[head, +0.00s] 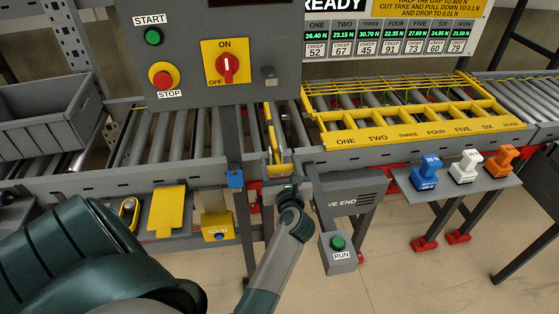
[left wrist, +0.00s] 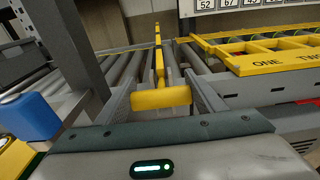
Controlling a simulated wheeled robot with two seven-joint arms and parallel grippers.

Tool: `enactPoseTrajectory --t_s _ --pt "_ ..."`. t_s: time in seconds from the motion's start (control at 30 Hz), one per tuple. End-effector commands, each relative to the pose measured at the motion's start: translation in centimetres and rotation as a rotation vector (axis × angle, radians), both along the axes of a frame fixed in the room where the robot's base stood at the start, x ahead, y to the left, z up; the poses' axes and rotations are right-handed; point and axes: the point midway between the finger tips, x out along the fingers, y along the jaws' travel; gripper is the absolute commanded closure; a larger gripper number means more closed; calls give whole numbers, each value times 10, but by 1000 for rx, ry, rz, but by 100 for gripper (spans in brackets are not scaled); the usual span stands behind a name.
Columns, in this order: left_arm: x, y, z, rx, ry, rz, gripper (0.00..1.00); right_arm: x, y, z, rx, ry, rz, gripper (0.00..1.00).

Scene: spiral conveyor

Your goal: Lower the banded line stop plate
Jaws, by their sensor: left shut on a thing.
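The line stop plate (head: 271,128) is a narrow yellow piece seen nearly edge-on, standing up between the conveyor rollers. It also shows in the left wrist view (left wrist: 158,55), with a yellow crossbar (left wrist: 160,98) at its near end. My left gripper (head: 281,174) is at the conveyor's front rail, just below the control panel. Its fingers are shut on the crossbar in the left wrist view (left wrist: 163,100). The finger contact is small and partly hidden in the head view. My right gripper is not in view.
A control panel (head: 205,88) with START, STOP and an ON/OFF switch hangs left of the plate. A yellow numbered frame (head: 420,131) lies to the right. A RUN box (head: 338,254) stands close right of my forearm. Blue, white and orange stamp-like pieces sit on a side shelf (head: 452,196).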

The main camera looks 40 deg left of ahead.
Motion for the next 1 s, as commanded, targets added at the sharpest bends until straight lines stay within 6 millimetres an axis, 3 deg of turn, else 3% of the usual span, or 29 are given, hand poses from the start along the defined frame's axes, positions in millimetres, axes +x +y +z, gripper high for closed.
enactPoseTrajectory --t_s 0.67,0.7,0.73,1.0 --pt "1 1 5 8 -8 -2 78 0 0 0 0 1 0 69" --pt "1 1 5 6 -8 -2 28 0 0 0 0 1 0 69" --pt "1 1 5 6 -8 -1 21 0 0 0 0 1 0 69" --pt "0 0 2 3 -3 -1 19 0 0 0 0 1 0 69"
